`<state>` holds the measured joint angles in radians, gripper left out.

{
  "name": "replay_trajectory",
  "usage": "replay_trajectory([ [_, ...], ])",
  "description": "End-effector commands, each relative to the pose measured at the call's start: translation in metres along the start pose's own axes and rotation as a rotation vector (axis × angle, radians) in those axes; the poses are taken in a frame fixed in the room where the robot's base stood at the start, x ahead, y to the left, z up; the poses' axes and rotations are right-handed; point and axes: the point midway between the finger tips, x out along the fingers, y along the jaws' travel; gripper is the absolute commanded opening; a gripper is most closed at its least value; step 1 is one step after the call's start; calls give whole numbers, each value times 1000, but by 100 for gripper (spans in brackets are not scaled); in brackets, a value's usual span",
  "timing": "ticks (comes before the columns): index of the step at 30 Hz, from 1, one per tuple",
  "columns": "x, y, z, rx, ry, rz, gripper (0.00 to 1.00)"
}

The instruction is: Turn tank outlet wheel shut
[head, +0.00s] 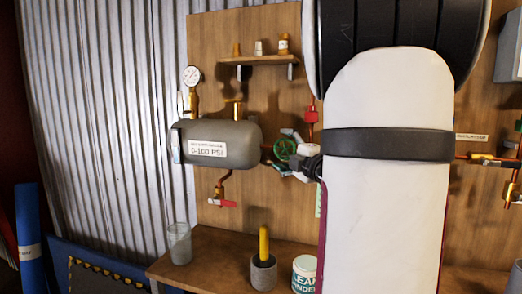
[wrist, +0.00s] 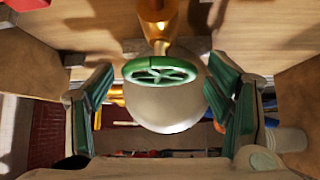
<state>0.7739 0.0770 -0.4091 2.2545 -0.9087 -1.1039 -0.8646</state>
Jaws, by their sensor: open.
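The tank outlet wheel is a green spoked handwheel (head: 284,149) at the right end of the grey tank (head: 225,130), beside my gripper (head: 299,150) in the head view. In the wrist view the green wheel (wrist: 160,71) shows in the middle, on a brass stem, with a rounded pale shape below it. My gripper (wrist: 163,105) is open, with one green-padded finger on each side of the wheel. Both fingers look apart from the rim. My arm hides part of the pipe to the right of the wheel in the head view.
A pressure gauge (head: 192,76) stands on the tank's left. A red-handled valve (head: 222,203) hangs below it. A shelf (head: 258,60) is above. The bench (head: 215,252) carries a clear cup (head: 179,243), a grey pot (head: 264,274) and a white tub (head: 304,272).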

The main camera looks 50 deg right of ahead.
Motion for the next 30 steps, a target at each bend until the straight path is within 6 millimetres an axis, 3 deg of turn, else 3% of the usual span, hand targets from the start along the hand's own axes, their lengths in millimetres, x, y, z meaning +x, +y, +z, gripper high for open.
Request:
replay_trajectory([
  [12,7,0,0,1,-2,0,71],
  [18,7,0,0,1,-1,0,26],
  [30,8,-3,0,42,-2,43,25],
])
